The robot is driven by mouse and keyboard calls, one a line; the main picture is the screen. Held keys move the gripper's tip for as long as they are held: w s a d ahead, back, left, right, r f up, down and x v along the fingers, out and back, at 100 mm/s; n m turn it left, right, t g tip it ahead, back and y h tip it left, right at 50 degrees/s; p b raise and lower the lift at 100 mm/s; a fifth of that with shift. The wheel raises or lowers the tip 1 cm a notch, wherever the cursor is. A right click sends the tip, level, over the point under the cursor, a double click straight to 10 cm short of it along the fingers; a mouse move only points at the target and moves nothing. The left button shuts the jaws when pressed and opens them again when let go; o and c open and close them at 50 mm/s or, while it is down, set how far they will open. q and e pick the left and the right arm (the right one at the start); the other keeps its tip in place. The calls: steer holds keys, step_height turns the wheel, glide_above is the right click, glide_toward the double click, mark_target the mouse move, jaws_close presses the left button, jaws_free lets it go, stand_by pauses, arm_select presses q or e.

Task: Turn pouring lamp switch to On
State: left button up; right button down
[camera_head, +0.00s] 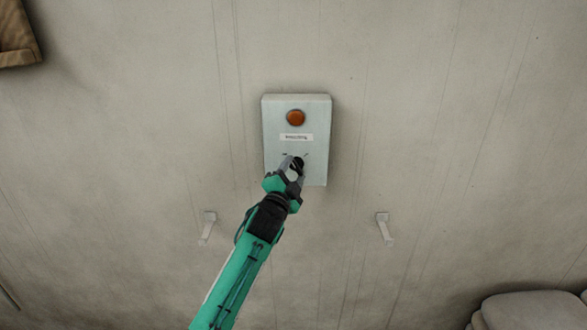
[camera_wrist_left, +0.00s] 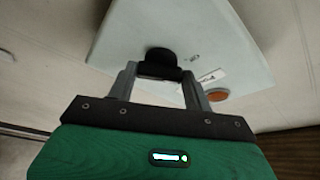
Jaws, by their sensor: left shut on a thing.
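The pale switch box (camera_head: 275,111) is fixed to the wall, with an orange lamp (camera_head: 296,118) at its top and a white label below the lamp. The box also shows in the left wrist view (camera_wrist_left: 197,28), with the orange lamp (camera_wrist_left: 216,95) at its right. The black switch knob (camera_wrist_left: 161,57) sits on the box's lower part. My left gripper (camera_head: 296,165) is shut on the knob, with its fingers at the knob's sides in the left wrist view. The gripper hides much of the knob in the head view. My right gripper is not in view.
Two small pale brackets stick out of the wall, one left (camera_head: 208,226) and one right (camera_head: 384,228) below the box. Pale sacks (camera_head: 530,312) lie at the lower right. A brown object (camera_head: 16,35) is at the upper left. The wall around the box is clear.

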arm_select(q)
steer(key=m+g+p, duration=0.1)
steer(key=m+p, duration=0.2)
steer(key=r+m+g+p, duration=0.1)
steer(key=m+p, duration=0.1)
steer(key=p, duration=0.1)
steer(key=shift+a+m, duration=0.1)
steer(key=shift+m, duration=0.3)
steer(key=shift+m+g+p, duration=0.4)
steer(key=shift+m+p, duration=0.4)
steer(key=shift+m+g+y+p, duration=0.35)
steer(key=shift+m+y, duration=0.25)
steer(key=shift+m, duration=0.6)
steer(key=m+g+y, duration=0.1)
steer(key=m, duration=0.2)
steer(key=shift+d+m+y, duration=0.2)
steer(key=shift+m+y, duration=0.2)
steer(key=o, duration=1)
steer(key=shift+s, duration=0.15)
